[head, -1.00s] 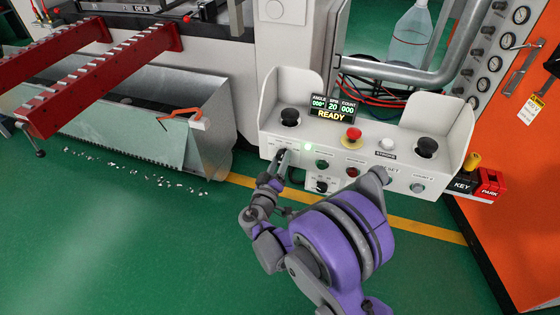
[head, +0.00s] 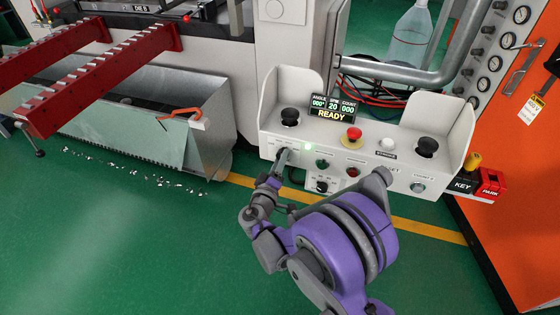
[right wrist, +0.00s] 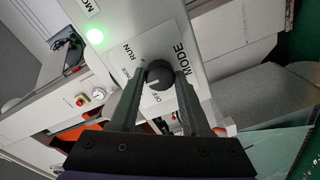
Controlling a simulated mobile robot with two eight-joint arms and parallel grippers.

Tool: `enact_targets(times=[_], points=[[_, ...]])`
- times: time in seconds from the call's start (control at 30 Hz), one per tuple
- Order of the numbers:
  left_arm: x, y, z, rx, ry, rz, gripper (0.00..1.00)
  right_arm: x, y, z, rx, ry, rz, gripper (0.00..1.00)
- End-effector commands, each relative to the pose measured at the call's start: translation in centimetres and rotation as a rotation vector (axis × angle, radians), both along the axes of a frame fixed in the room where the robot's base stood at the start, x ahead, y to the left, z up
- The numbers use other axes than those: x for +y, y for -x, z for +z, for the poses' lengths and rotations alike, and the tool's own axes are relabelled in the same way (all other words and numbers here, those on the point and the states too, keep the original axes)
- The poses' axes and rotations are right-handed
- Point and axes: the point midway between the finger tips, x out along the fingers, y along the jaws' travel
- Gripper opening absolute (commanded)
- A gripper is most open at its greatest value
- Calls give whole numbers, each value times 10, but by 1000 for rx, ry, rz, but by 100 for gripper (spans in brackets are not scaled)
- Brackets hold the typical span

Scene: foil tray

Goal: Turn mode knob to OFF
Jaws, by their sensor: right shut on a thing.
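The dark round mode knob (right wrist: 160,76) is on the white control panel (right wrist: 202,75) in the right wrist view, beside the labels MODE, RUN and OFF. A pale mark shows on its face, but the fingers partly hide it and I cannot tell for sure which label it points at. My right gripper (right wrist: 160,84) is shut on the knob, one finger on each side. In the head view the right gripper (head: 281,160) reaches the left end of the panel's front face, hiding the knob there. My left gripper is not in view.
A lit green lamp (head: 308,148) is just right of the gripper. A red emergency button (head: 354,133), black buttons and a display (head: 331,108) reading READY are on the console. A metal bin (head: 207,125) stands to the left.

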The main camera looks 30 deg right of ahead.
Motion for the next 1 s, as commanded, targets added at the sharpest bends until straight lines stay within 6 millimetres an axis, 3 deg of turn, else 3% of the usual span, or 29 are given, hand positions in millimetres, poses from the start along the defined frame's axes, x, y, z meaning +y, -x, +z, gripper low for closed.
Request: enact_targets(times=[1.0], points=[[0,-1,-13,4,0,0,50,1,0,0,703,597,1,0]])
